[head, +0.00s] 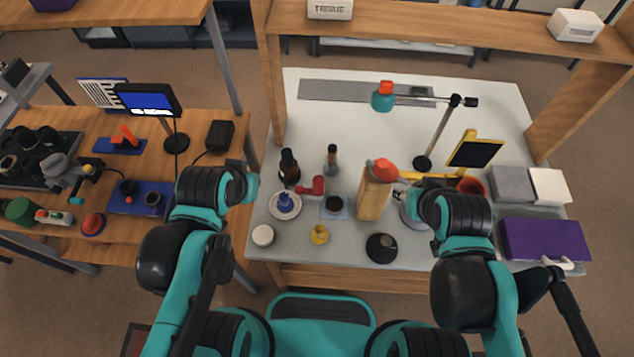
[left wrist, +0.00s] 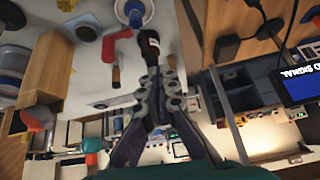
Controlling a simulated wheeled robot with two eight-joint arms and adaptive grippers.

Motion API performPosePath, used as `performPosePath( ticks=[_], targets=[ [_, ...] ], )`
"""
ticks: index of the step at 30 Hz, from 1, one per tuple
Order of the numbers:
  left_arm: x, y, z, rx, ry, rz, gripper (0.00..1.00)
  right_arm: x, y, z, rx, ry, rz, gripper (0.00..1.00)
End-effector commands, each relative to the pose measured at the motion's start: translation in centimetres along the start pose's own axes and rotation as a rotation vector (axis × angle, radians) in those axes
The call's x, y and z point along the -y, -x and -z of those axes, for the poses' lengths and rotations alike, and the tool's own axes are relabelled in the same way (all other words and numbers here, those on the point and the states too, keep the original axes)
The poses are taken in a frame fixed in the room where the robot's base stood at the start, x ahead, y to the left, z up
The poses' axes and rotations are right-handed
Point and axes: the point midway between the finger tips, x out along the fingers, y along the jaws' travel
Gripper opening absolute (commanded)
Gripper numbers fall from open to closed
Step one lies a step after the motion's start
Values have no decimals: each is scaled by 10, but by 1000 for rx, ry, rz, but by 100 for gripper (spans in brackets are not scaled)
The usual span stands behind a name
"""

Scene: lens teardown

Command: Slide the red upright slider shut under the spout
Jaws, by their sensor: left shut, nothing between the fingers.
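A tall wooden box (head: 373,198) with a red-orange piece (head: 382,170) on top stands on the white table, right of centre. In the left wrist view the box (left wrist: 42,65) appears at the left, with its red piece (left wrist: 32,121) below it. I cannot clearly make out the upright slider or the spout. My left gripper (head: 240,168) is over the table's left edge, apart from the box. In its wrist view it (left wrist: 160,74) is shut and empty, close to a dark bottle (left wrist: 150,46). My right gripper (head: 408,200) is beside the box, mostly hidden by its wrist.
A red tool (head: 312,188), a plate (head: 285,212) with a blue piece, a dark cup (head: 333,206) and a yellow item (head: 319,235) stand left of the box. A black round item (head: 381,248) is in front. A lamp stand (head: 437,140) is behind right.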

Motion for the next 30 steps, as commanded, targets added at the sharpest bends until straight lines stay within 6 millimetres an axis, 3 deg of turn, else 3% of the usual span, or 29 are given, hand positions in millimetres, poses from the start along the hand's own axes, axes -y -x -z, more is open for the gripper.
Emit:
performPosePath(
  ticks=[8, 15, 21, 24, 30],
  targets=[
    [-45, -17, 49, 206, -485, -63, 0, 0, 3, 2, 0, 0, 0, 40],
    [-106, -56, 79, 409, -980, -153, 0, 0, 6, 4, 0, 0, 0, 40],
    [-158, -91, 84, 556, -1328, -236, 0, 0, 7, 5, 0, 0, 0, 40],
    [-176, -103, 81, 603, -1435, -267, 0, 0, 8, 6, 0, 0, 0, 40],
    [-187, -116, 76, 639, -1514, -290, 0, 0, 6, 4, 0, 0, 0, 40]
  ],
)
